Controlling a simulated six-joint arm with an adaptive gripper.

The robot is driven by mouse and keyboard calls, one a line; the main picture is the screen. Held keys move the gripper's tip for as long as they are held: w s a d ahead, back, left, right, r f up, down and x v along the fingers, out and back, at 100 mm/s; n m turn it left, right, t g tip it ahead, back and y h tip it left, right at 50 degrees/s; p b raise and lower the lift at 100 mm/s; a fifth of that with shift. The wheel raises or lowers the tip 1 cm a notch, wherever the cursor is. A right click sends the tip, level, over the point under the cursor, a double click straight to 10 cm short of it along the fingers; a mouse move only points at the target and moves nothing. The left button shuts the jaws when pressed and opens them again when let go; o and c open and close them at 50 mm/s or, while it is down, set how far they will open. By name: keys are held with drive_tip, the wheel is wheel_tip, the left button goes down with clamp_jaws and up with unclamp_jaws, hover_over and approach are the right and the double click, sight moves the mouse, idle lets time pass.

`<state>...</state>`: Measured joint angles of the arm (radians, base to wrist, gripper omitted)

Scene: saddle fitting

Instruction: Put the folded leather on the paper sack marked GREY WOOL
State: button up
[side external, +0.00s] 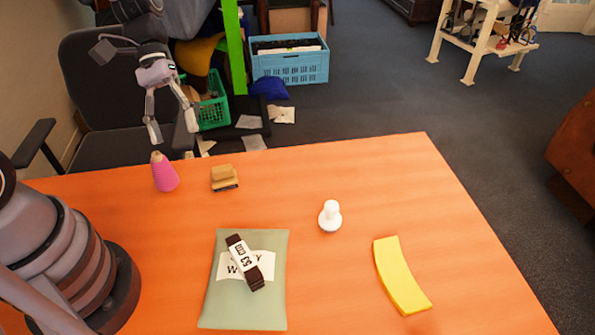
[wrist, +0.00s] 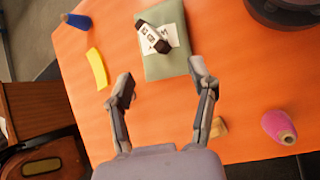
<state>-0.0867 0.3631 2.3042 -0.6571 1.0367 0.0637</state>
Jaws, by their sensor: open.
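The folded leather (side external: 262,277) is a dark brown bundle with a white band reading 53 cm. It lies at a slant on the sage-green paper sack (side external: 245,314), across its white label; it shows in the wrist view (wrist: 162,46) too. The leather covers much of the lettering; only a W and a Y can be made out. The sack lies flat on the table and also shows in the wrist view (wrist: 167,72). My gripper (side external: 172,124) is open and empty, raised near the table's far left edge, well away from the leather. Its fingers (wrist: 161,80) stand wide apart.
A pink cone (side external: 165,174) and a tan block with a dark base (side external: 225,178) stand near the far edge. A white knobbed piece (side external: 330,215) and a curved yellow strip (side external: 400,277) lie right of the sack. A blue cone (wrist: 76,20) shows in the wrist view.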

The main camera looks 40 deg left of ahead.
drive_tip(key=s+a+r+m+t+y, duration=0.3)
drive_tip(key=s+a+r+t, duration=0.1)
drive_tip(key=r, duration=0.3)
drive_tip(key=s+a+r+m+t+y, duration=0.3)
drive_tip(key=s+a+r+t+y, duration=0.1)
drive_tip(key=r, duration=0.4)
drive_tip(key=shift+s+r+t, duration=0.15)
drive_tip(key=shift+s+t, duration=0.6)
drive_tip(key=shift+t, duration=0.05)
